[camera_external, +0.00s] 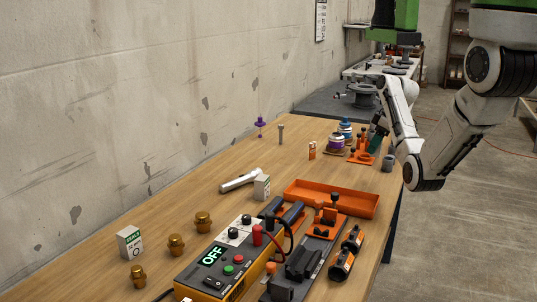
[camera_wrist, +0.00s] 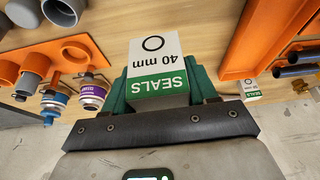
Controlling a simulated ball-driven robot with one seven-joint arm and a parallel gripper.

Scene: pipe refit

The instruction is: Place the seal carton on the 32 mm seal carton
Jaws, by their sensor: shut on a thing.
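My gripper (camera_wrist: 158,90) is shut on a white and green seal carton (camera_wrist: 155,58) marked "SEALS 40 mm", held between green fingers. In the external view my gripper (camera_external: 377,139) is above the far right part of the bench, and the held carton cannot be made out there. The external view shows one carton (camera_external: 130,242) at front left and another (camera_external: 262,187) mid-bench. Their sizes are unreadable.
An orange tray (camera_external: 332,198) lies mid-bench, with a power unit (camera_external: 231,258) in front of it. A white torch (camera_external: 239,181) lies beside the mid-bench carton. Brass fittings (camera_external: 203,221) stand at front left.

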